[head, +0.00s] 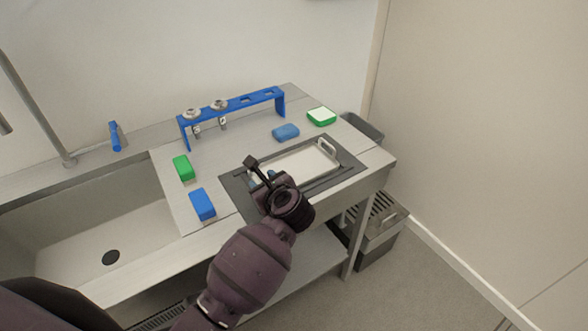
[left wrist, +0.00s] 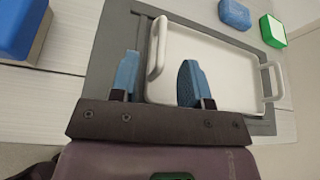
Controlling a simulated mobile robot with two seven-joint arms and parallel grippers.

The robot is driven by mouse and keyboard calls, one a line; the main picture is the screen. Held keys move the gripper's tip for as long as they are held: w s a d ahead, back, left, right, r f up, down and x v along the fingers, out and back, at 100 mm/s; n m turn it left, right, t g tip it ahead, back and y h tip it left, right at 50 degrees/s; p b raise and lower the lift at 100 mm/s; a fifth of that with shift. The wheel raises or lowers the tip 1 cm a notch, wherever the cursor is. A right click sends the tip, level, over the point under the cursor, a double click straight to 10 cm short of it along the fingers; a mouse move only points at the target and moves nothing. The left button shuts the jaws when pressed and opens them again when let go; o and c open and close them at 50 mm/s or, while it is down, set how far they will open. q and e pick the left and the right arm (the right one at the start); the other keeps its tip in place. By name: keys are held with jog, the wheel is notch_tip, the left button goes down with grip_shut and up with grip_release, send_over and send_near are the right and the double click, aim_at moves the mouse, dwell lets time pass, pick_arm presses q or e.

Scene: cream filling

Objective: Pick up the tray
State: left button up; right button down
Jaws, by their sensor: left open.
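The white tray (head: 303,162) lies on a dark grey mat (head: 346,164) on the steel counter, with a raised handle at each end. My left gripper (head: 262,178) is over the tray's left end and covers that end in the head view. In the left wrist view, my left gripper (left wrist: 158,78) is open and empty, with its blue fingers spread. The left handle (left wrist: 156,48) of the tray lies between the lines of the two fingers, with the right finger over the tray's inside. I cannot tell the height gap. The right handle (left wrist: 272,82) is free. My right gripper is not in view.
A blue rack (head: 235,104) holding utensils stands behind the tray. A blue sponge (head: 286,132) and a green-and-white sponge (head: 321,117) lie behind it. Green (head: 183,168) and blue (head: 202,204) blocks lie left, beside the sink (head: 100,235). A wall is at right.

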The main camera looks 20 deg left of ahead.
aim_at(259, 178)
pick_arm(q)
jog(key=shift+x, duration=1.85)
grip_shut()
